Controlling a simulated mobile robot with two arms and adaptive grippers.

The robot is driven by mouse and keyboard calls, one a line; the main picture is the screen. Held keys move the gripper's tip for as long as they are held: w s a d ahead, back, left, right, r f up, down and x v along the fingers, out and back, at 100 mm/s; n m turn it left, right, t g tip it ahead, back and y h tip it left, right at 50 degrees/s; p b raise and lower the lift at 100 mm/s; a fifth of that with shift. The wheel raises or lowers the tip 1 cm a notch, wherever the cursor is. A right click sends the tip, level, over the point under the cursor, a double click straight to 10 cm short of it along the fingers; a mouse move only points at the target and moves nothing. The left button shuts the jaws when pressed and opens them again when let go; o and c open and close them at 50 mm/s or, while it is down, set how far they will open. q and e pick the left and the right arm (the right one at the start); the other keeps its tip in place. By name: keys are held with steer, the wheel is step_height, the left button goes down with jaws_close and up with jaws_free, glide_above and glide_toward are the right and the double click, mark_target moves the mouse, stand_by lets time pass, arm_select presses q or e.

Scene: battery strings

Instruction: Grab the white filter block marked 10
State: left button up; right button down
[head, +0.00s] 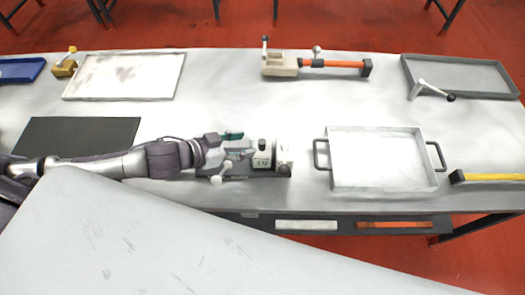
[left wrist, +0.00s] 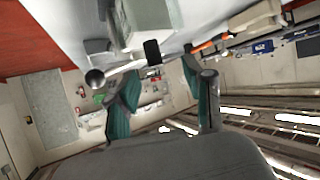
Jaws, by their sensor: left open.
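The white filter block marked 10 (head: 263,160) stands upright on a dark base near the middle of the table, with a black knob on top. A second pale block (head: 283,158) is close on its right. My left gripper (head: 241,146), with teal finger pads, is open just left of the marked block, with nothing seen between its fingers. In the left wrist view the open fingers (left wrist: 160,72) point toward a pale block (left wrist: 148,20) at the top edge; its marking does not show there. My right gripper is out of view.
A lever with a white knob (head: 218,179) sticks out in front of my left gripper. An empty handled tray (head: 375,186) stands right of the blocks. A clamp with an orange bar (head: 330,63) lies behind. A black mat (head: 80,136) lies at left.

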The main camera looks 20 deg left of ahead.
mark_target(260, 143)
arm_select(q)
steer(key=x, duration=0.1)
steer(key=p+x, duration=0.1)
steer(key=x, duration=0.1)
steer(key=d+p+x, duration=0.1)
steer(key=x, duration=0.1)
steer(key=shift+d+r, duration=0.1)
steer(key=shift+r, duration=0.05)
steer(key=shift+w+d+f, duration=0.2)
steer(key=shift+w+f, duration=0.05)
steer(key=shift+f, duration=0.1)
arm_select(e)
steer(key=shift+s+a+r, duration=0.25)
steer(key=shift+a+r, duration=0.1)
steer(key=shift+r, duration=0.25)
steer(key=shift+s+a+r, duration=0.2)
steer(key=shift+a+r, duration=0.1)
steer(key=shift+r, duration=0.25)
arm_select(q)
jaws_close()
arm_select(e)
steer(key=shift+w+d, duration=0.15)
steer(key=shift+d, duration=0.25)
